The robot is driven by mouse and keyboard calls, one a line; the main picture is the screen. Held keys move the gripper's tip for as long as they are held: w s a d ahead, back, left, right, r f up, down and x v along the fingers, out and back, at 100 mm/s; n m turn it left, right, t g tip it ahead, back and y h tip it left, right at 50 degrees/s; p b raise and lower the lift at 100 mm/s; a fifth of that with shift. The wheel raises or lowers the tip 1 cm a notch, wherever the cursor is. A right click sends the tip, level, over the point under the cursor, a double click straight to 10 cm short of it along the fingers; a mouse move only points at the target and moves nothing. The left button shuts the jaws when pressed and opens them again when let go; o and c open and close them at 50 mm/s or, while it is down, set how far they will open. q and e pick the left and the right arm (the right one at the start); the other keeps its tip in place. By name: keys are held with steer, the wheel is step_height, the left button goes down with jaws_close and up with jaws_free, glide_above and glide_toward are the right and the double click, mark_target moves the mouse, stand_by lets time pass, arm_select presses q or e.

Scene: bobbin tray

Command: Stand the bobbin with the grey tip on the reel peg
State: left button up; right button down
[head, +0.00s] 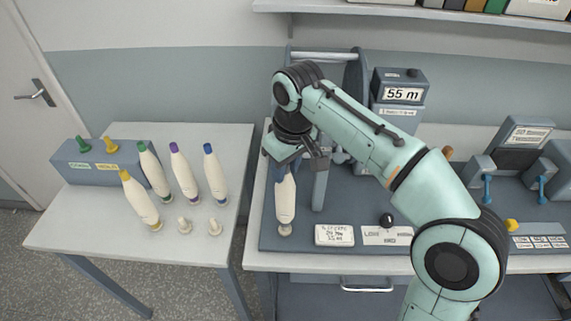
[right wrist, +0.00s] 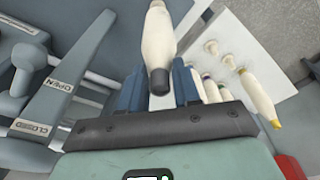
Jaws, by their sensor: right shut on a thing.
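The bobbin with the grey tip (head: 285,199) is cream white and looks upright at the left front of the machine on the right table. My right gripper (head: 287,163) is shut on its top end from above. In the right wrist view the bobbin (right wrist: 158,38) shows its dark grey tip between the blue fingers. The tip is hidden in the head view. A small pale foot shows under the bobbin near the machine's front edge; I cannot tell whether the bobbin rests there. The reel peg cannot be made out separately. My left gripper is out of view.
The left table (head: 85,225) carries bobbins with yellow (head: 140,201), green (head: 154,170), purple (head: 184,172) and blue (head: 215,173) tips. Two empty pegs (head: 184,226) stand in front. A blue-grey box (head: 75,172) stands behind.

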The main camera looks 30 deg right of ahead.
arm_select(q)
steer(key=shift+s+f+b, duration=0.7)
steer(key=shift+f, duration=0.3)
arm_select(e)
steer(key=shift+f, duration=1.45)
steer(key=c, duration=0.7)
jaws_free()
steer(key=shift+r, duration=0.1)
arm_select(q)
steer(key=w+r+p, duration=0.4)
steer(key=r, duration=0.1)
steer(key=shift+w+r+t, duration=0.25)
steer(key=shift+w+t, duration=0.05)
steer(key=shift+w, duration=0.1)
arm_select(e)
steer(key=r, duration=0.4)
steer(key=s+r, duration=0.1)
steer(key=r, duration=0.8)
steer(key=shift+s+d+r, duration=0.1)
steer(key=shift+s+d, duration=0.1)
steer(key=shift+s, duration=0.2)
steer(key=shift+s, duration=0.1)
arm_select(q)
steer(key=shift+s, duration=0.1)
